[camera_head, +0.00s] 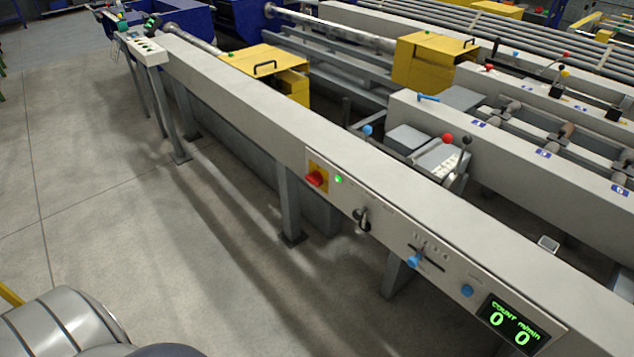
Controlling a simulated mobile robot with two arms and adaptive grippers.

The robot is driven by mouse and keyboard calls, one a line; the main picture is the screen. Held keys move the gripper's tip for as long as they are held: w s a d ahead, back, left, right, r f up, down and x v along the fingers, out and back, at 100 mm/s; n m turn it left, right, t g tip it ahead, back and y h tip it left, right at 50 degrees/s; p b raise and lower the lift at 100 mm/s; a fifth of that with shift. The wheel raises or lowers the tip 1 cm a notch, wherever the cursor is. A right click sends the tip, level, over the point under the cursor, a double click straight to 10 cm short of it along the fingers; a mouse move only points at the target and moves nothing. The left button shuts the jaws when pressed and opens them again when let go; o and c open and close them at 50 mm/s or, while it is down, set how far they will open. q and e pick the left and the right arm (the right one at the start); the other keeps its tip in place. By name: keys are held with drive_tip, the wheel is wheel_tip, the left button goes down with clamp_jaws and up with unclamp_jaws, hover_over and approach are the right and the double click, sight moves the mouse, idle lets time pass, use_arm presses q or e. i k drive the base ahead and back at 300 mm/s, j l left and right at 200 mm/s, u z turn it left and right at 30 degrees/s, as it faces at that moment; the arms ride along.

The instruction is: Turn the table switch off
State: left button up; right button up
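The table switch (316,178) is a red rotary knob on a yellow plate, set in the front face of the long grey runout table (240,112). The exact angle of the knob is too small to tell. A small green lamp (338,180) right beside the plate is lit. Neither gripper shows in the head view. A grey, rounded part of my own body fills the bottom left corner, well apart from the switch.
Along the same face sit a black-handled lever (362,217), a blue slider knob (414,260), a blue button (467,291) and a green-lit display (509,325) reading zeros. Table legs (288,195) stand below. The concrete floor (130,220) in front is clear.

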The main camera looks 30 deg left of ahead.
sight(316, 178)
drive_tip(key=i+j+z, duration=0.1)
drive_tip(key=j+z, duration=0.8)
drive_tip(key=j, duration=0.55)
drive_tip(key=j+z, duration=0.15)
drive_tip(key=j, duration=0.5)
drive_tip(key=k+j+z, duration=0.1)
drive_tip(key=j, duration=0.55)
drive_tip(key=k+j+z, duration=0.1)
drive_tip(key=j, duration=0.5)
drive_tip(key=k+j, duration=0.05)
